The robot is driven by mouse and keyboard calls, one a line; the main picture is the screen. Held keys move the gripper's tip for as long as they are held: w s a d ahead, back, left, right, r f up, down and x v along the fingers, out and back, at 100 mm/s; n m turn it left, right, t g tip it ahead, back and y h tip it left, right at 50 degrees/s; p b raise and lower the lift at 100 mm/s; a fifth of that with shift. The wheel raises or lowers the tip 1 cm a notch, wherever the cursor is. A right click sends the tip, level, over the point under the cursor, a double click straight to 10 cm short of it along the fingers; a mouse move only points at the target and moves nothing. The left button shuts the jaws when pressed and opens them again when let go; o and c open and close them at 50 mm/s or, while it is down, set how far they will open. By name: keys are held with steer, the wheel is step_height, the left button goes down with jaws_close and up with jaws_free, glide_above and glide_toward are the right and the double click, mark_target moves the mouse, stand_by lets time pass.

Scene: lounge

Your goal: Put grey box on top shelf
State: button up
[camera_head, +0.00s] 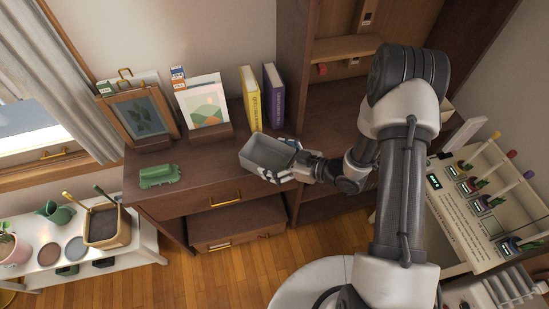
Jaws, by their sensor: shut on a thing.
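The grey box (266,151) is an open-topped rectangular bin. It is at the front right of the brown dresser's top (205,182). My gripper (283,168) is shut on the right side of the box; the fingers are partly hidden by it. I cannot tell whether the box touches the dresser top or is held just above it. A tall brown shelf unit (294,60) stands to the right, with a light wooden shelf board (345,48) high in it. My arm hides much of the unit, and its upper part is out of frame.
On the dresser stand a yellow book (250,98), a purple book (273,96), a picture frame (143,117), a card holder (205,135) and a green object (160,176). A white bench (145,240) is at left. A slanted panel (470,200) stands right. Floor shows in front.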

steer(key=shift+f, duration=0.2)
steer(key=o, duration=0.8)
steer(key=shift+o, duration=0.2)
